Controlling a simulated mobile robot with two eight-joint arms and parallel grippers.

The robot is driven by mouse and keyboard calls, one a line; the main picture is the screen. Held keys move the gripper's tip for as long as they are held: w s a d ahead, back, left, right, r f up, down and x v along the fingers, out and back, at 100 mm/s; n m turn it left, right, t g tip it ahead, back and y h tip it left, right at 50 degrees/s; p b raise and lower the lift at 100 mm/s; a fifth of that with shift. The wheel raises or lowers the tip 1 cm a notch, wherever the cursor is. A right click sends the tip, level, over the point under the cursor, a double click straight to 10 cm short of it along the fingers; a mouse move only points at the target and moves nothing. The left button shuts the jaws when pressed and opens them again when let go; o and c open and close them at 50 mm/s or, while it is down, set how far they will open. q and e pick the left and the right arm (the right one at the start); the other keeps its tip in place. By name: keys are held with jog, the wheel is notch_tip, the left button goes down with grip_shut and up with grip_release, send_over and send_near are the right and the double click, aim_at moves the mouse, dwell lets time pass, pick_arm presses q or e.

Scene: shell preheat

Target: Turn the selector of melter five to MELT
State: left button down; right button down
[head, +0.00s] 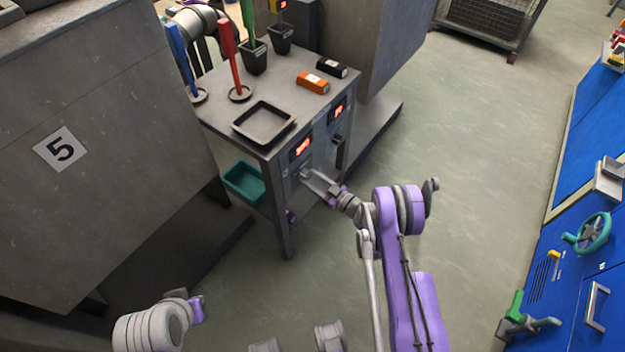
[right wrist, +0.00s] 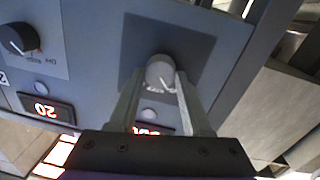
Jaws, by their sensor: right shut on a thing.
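The grey round knob (right wrist: 160,69) with a pale pointer line sits on a dark square of the panel in the right wrist view. My right gripper (right wrist: 159,82) is shut on this knob, one finger on each side. In the head view the right gripper (head: 307,176) meets the front of the metal cart (head: 268,152), below a lit red display (head: 301,147). A plate with the number 5 (head: 61,149) is on the large grey housing beside the cart. The word MELT cannot be read. Part of my left arm shows at lower left, its gripper hidden.
A black knob (right wrist: 19,38) and a display (right wrist: 46,109) are beside the held knob. The cart top bears a black tray (head: 263,123), an orange block (head: 312,83) and a black block (head: 331,68). A teal bin (head: 244,181) is below. Floor to the right is clear.

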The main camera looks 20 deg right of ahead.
jog(key=m+b, duration=0.2)
jog(key=m, duration=0.1)
jog(key=shift+f+m, duration=0.1)
jog(key=shift+m, duration=0.2)
jog(key=m+b, duration=0.3)
jog(key=m, duration=0.1)
jog(key=shift+g, duration=0.4)
jog(key=m+b, duration=0.2)
jog(key=m, duration=0.2)
jog(key=shift+w+d+m, duration=0.1)
jog(key=shift+m, duration=0.2)
jog(key=shift+m+g+y+b, duration=0.3)
jog(key=shift+m+b, duration=0.65)
jog(key=shift+m, duration=1.15)
jog(key=shift+r, duration=0.2)
jog(key=shift+c, duration=1.7)
grip_release()
jog(key=v, duration=1)
jog(key=shift+s+d+p, duration=0.3)
jog(key=shift+p, duration=0.15)
